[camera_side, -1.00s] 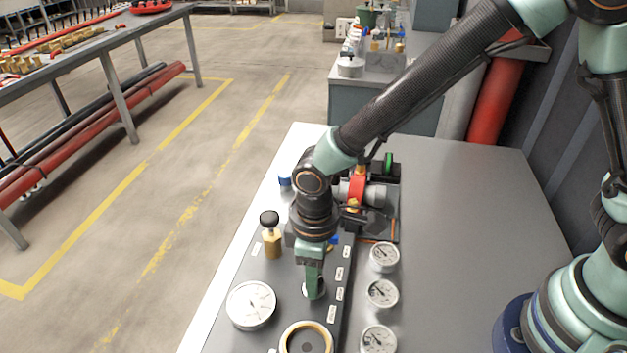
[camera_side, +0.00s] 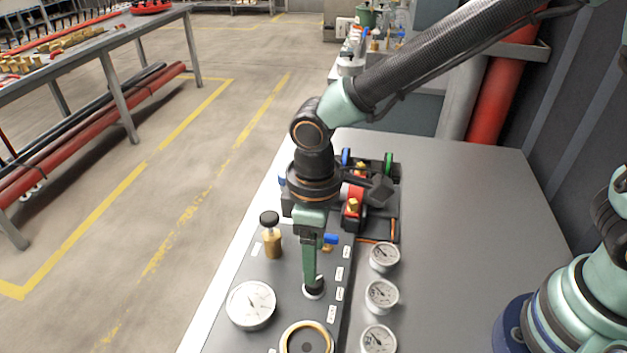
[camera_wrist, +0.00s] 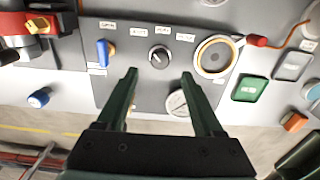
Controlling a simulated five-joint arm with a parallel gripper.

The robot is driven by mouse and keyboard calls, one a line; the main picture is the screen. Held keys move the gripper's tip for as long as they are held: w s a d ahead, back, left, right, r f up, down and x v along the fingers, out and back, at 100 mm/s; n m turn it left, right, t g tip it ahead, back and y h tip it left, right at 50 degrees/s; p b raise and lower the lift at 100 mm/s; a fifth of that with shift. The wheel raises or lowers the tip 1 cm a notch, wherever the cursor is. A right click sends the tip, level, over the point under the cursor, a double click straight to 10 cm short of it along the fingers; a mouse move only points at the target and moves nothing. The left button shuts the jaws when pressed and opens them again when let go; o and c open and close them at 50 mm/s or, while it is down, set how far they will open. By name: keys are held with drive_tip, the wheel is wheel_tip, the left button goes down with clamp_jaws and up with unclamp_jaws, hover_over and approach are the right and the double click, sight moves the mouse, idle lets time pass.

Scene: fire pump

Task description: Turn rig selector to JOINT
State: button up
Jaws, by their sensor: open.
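The rig selector appears to be the round black knob (camera_wrist: 159,56) on the dark panel, with a row of small white labels (camera_wrist: 161,29) above it. The labels are too small to read, and which one the knob points at I cannot tell. My gripper (camera_wrist: 160,78) is open and empty in the wrist view, its two fingers apart, with the knob just beyond the tips and between their lines. In the side view my gripper (camera_side: 311,282) points down at the knob (camera_side: 314,289), which is partly hidden behind the fingers. Whether they touch I cannot tell.
A blue lever (camera_wrist: 103,53) is left of the knob and a brass-ringed port (camera_wrist: 215,57) right. A white gauge (camera_side: 251,305) and brass fitting (camera_side: 272,240) stand left in the side view; several small gauges (camera_side: 382,296) stand right. The grey bench (camera_side: 470,230) is clear at right.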

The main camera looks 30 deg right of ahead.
wheel_tip(320, 180, up, 6)
idle(0.5)
drive_tip(key=d+r+m+t, duration=0.2)
drive_tip(key=d+r+m, duration=0.2)
drive_tip(key=d, duration=0.8)
drive_tip(key=s+d+r+m+t, duration=0.1)
drive_tip(key=d+r+m+t, duration=0.2)
drive_tip(key=d, duration=1)
drive_tip(key=shift+s+r+m+t, duration=0.3)
drive_tip(key=shift+r+m, duration=0.55)
drive_tip(key=shift+m, duration=0.25)
